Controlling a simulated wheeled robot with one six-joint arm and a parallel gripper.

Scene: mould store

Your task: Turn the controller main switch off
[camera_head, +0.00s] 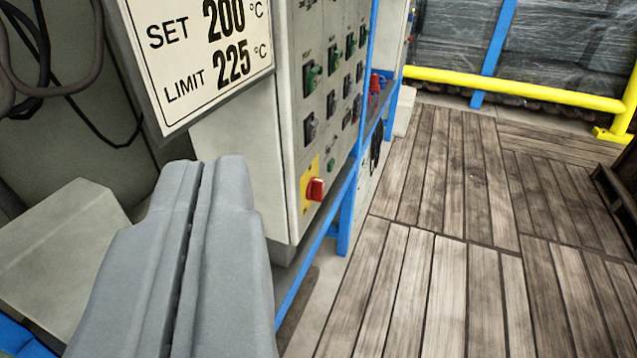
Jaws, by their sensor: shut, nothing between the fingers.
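The main switch is a red rotary knob (315,189) on a yellow plate (304,184), low on the front of the light grey controller cabinet (293,120). Its exact turn position is too small to tell. My gripper (208,165) is grey and shut, with its two fingers together and nothing between them. It shows large at the lower left, in front of the cabinet's side and to the left of the knob in the picture. It appears apart from the knob.
A sign reading SET 200 °C, LIMIT 225 °C (205,50) hangs above my gripper. Several green and black knobs (312,75) sit above the switch. A blue frame (346,215) runs under the cabinet.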

